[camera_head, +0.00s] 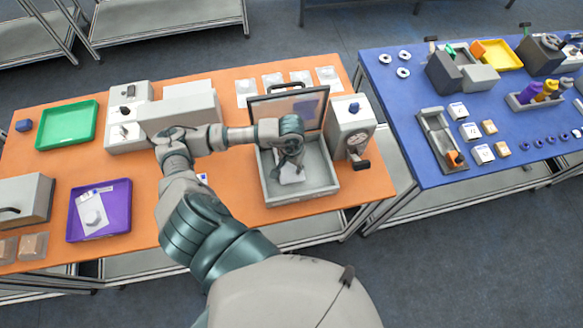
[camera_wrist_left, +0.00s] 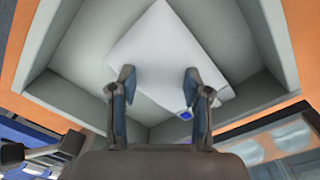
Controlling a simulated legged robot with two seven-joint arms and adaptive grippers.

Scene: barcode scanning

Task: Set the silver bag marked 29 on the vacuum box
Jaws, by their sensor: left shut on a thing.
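The vacuum box (camera_head: 272,187) is a grey open box with its lid (camera_head: 262,106) raised at the back. It fills much of the left wrist view (camera_wrist_left: 60,92). My left gripper (camera_head: 290,163) reaches down inside it. The pale silver bag (camera_head: 291,175) is in the box under the gripper. In the left wrist view the bag (camera_wrist_left: 160,48) lies at an angle between and beyond the fingers (camera_wrist_left: 158,82), with a small blue mark near one edge. The gripper is shut on the bag. No number can be read. My right gripper is not in view.
A grey unit with a dial (camera_head: 351,124) stands right of the box. A purple tray (camera_head: 122,222) holds another pale bag (camera_head: 92,213); a green tray (camera_head: 67,126) is empty. Pale packets (camera_head: 272,80) lie behind the lid. A blue table (camera_head: 415,87) stands to the right.

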